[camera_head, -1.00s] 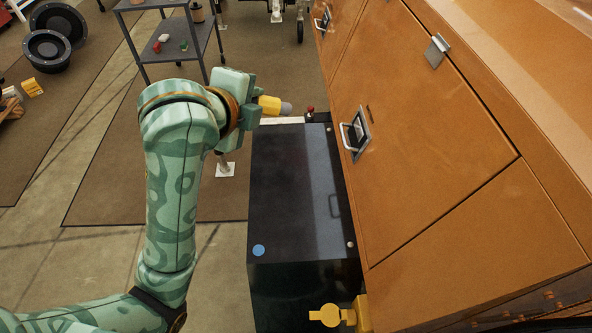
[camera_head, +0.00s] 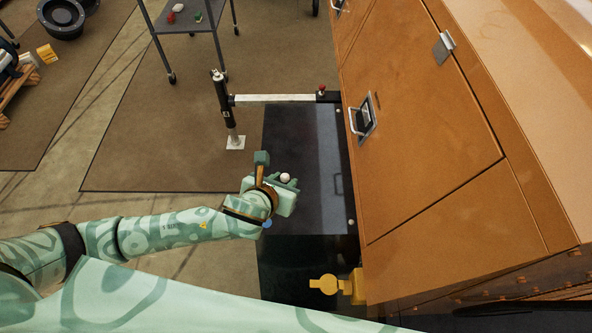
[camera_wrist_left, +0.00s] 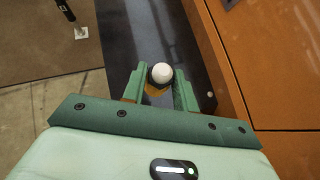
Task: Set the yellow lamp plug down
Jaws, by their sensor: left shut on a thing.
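My left gripper (camera_head: 279,187) is shut on the yellow lamp plug, over the near-left part of the black box top (camera_head: 295,140). In the head view only the plug's pale rounded end (camera_head: 285,177) shows clearly; the fingers hide the rest. In the left wrist view the plug (camera_wrist_left: 161,74) stands between the two fingers (camera_wrist_left: 160,92), white end toward the camera, with a dark ring and some yellow below. I cannot tell whether its lower end touches the box top. My right gripper is not in view.
The orange cabinet wall (camera_head: 430,120) with metal latches rises along the box's right side. A yellow fitting (camera_head: 328,284) sticks out near the box's front. A black post with a white bar (camera_head: 275,98) stands at the far edge. The box top's far part is clear.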

